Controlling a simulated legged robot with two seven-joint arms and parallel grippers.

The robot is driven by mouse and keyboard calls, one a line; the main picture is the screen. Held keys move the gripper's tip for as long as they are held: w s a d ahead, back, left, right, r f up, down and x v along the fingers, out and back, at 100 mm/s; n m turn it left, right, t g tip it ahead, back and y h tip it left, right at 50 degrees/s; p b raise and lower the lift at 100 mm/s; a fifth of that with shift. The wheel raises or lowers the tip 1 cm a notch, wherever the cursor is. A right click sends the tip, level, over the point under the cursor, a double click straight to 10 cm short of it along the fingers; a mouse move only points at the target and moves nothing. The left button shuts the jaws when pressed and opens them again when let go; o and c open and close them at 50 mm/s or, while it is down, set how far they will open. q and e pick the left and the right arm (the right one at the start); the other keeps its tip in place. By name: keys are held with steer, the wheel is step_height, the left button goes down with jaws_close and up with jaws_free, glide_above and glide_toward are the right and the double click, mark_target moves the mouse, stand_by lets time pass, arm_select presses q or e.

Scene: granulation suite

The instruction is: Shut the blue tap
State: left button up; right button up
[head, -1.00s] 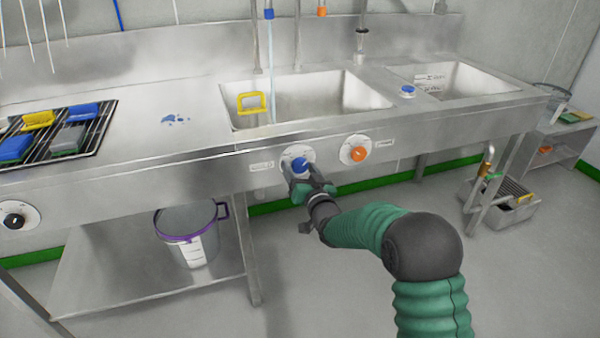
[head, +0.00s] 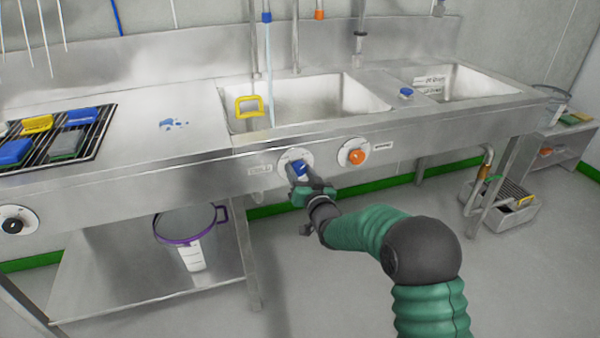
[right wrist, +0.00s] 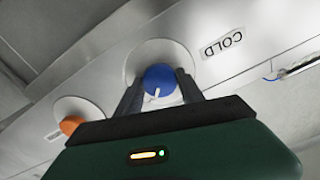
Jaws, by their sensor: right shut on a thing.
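The blue tap (head: 299,168) is a round knob on a white disc on the front panel of the sink unit, below the large basin. It also shows in the right wrist view (right wrist: 160,80), with a white pointer mark and a COLD label (right wrist: 222,43) beside its disc. My right gripper (head: 301,179) is shut on the blue tap, one finger on each side of it, as the right wrist view (right wrist: 160,96) shows. A thin stream of water (head: 270,80) runs from the blue-collared spout (head: 267,16) into the basin. My left gripper is not in view.
An orange tap (head: 355,156) sits just right of the blue one. A black knob (head: 13,225) is at far left. A purple-rimmed bucket (head: 190,241) stands on the lower shelf (head: 130,285).

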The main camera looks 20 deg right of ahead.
steer(key=shift+f+n, duration=0.1)
steer(key=shift+n, duration=0.2)
steer(key=n, duration=0.3)
steer(key=shift+n+b, duration=0.3)
steer(key=shift+n, duration=0.1)
steer(key=n, duration=0.4)
steer(key=shift+f+n+b, duration=0.1)
steer(key=shift+n+b, duration=0.2)
steer(key=shift+b, duration=0.05)
steer(key=n, duration=0.4)
steer(key=shift+a+n+b, duration=0.1)
steer(key=shift+n+b, duration=0.2)
steer(key=shift+b, duration=0.1)
steer(key=n, duration=0.4)
steer(key=shift+f+b, duration=0.1)
steer(key=shift+b, duration=0.25)
steer(key=shift+f, duration=0.1)
steer(key=o, duration=1.4)
steer(key=shift+r, duration=0.2)
steer(key=shift+s, duration=0.15)
